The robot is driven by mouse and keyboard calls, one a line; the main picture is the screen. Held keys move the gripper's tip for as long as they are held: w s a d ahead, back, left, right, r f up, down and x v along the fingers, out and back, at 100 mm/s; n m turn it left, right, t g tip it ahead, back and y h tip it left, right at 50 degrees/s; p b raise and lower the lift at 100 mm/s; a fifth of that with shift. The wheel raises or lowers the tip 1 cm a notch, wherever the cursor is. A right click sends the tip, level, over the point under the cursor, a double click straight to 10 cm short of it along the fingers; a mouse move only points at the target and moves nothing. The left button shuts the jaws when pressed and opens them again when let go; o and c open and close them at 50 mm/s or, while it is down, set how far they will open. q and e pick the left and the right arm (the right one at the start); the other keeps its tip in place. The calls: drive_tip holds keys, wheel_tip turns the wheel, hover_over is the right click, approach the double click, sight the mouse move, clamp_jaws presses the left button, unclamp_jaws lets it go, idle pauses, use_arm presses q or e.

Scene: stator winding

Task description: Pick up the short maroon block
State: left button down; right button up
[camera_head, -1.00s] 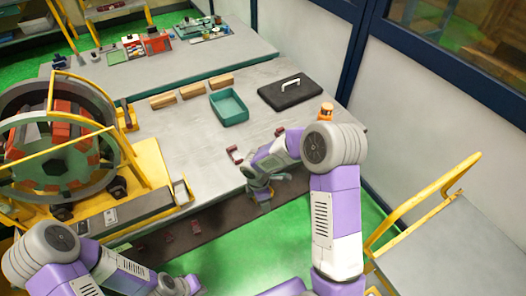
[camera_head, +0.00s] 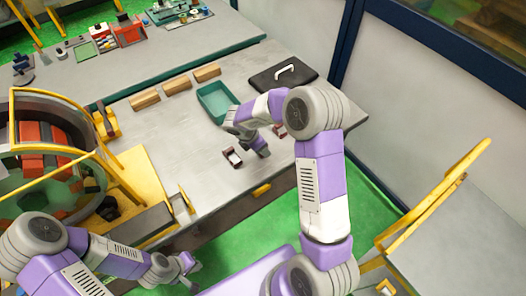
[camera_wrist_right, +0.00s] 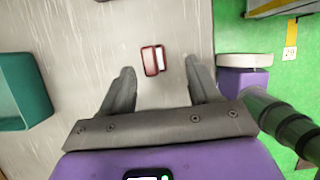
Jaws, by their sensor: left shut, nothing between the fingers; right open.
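One maroon block (camera_head: 232,158) with a pale top patch lies on the grey table in the head view, left of my right gripper. A second reddish piece (camera_head: 280,130) lies just right of that gripper, partly hidden by it. In the right wrist view a small maroon block with a pale top (camera_wrist_right: 153,60) lies on the table, ahead of and between the spread fingers, touching neither. I cannot tell for certain which head-view piece it is. My right gripper (camera_head: 262,150) is open and empty above the table. My left gripper (camera_head: 188,263) is shut and empty, low before the table.
A teal tray (camera_head: 201,92) stands behind my right gripper and shows at the left of the wrist view. A black case (camera_head: 262,80) and several wooden blocks (camera_head: 177,86) lie farther back. The stator rig (camera_head: 150,222) stands at left. Bare table lies left of the maroon block.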

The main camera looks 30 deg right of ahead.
drive_tip(key=x, duration=0.4)
drive_tip(key=shift+w+d+f, duration=0.2)
drive_tip(key=shift+w, duration=0.2)
clamp_jaws()
